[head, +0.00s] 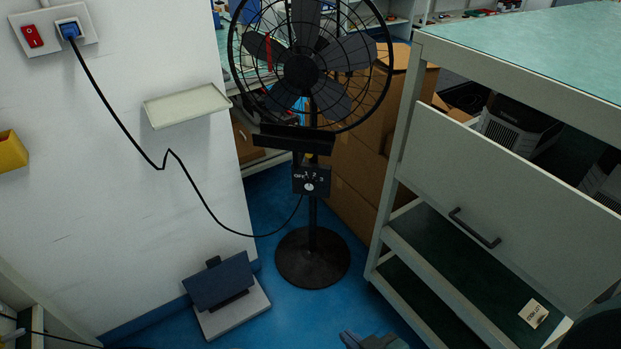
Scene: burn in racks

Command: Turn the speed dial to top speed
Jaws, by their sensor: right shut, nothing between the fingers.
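A black pedestal fan (302,72) stands on the blue floor in the middle of the head view. Its small black control box (311,180) sits on the pole below the fan cage, with pale markings that seem to read OFF, 1, 2, 3. The speed dial (309,187) is a small light knob low on this box; its pointer is too small to read. My right gripper (370,341) is at the bottom edge, partly cut off, shut and empty. It is well below and apart from the dial. My left gripper is not in view.
A cord runs from the blue plug (69,30) beside a red switch (32,37) to the fan. A wall shelf (187,106) and a dark tilted panel on a pale base (233,315) are left.

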